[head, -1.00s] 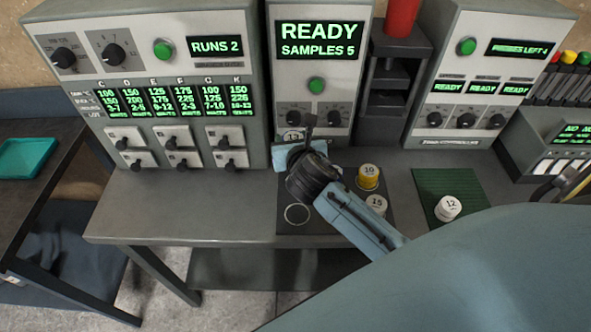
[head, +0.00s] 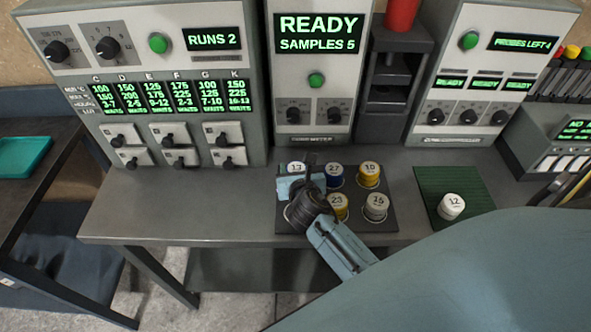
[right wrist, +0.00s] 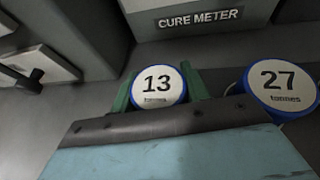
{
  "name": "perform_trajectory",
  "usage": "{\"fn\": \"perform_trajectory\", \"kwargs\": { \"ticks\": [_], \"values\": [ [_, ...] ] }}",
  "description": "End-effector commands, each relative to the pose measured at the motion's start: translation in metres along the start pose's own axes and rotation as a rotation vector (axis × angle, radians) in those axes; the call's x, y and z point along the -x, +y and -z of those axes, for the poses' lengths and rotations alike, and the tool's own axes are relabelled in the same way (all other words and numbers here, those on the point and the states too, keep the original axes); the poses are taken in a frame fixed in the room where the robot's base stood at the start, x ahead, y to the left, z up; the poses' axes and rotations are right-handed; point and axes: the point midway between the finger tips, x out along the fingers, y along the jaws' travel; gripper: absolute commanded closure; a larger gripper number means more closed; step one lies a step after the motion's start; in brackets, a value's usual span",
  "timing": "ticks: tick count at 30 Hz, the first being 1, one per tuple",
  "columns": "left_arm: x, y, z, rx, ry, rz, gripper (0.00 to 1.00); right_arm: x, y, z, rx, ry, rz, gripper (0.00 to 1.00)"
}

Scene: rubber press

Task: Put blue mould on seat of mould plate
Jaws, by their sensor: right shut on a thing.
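The blue mould marked 13 (head: 296,168), with a white top, is at the back left of the dark mould plate (head: 357,221). It also shows in the right wrist view (right wrist: 157,85), between the green fingers. My right gripper (head: 297,181) is shut on it. The gripper and wrist cover the mould's lower part and the plate's front left, so I cannot tell whether its base touches the seat. A second blue mould, marked 27 (head: 333,174), stands just right of it and shows in the wrist view (right wrist: 283,85). My left gripper is not in view.
Yellow moulds 10 (head: 369,173) and 23 (head: 338,207) and grey-white mould 15 (head: 375,207) also stand on the plate. White mould 12 (head: 451,205) is on a green mat (head: 432,183). The cure meter (head: 316,110) rises behind. The bench (head: 180,212) is clear on the left.

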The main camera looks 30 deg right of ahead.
Motion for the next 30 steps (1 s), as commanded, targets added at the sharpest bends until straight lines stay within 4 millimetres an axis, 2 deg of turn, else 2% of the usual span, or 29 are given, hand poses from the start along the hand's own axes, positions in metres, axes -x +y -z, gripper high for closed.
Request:
{"fn": "perform_trajectory", "kwargs": {
  "ticks": [8, 9, 14, 24, 26, 30],
  "values": [
    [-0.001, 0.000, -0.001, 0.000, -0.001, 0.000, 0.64, -0.001, 0.000, 0.001, -0.001, -0.003, 0.000, 0.83],
    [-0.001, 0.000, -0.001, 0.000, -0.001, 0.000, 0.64, -0.001, 0.000, 0.002, -0.001, -0.001, 0.000, 0.51],
    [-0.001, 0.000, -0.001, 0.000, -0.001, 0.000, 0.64, -0.001, 0.000, 0.001, -0.001, -0.001, 0.000, 0.32],
    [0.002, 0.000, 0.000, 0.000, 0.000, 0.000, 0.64, 0.001, 0.000, -0.004, -0.001, -0.002, 0.000, 0.32],
    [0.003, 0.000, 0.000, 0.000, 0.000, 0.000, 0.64, 0.007, 0.000, -0.003, 0.000, -0.001, 0.000, 0.32],
    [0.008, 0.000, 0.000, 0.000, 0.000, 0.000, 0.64, 0.032, 0.000, -0.002, 0.000, 0.000, -0.001, 0.32]
  ]
}}
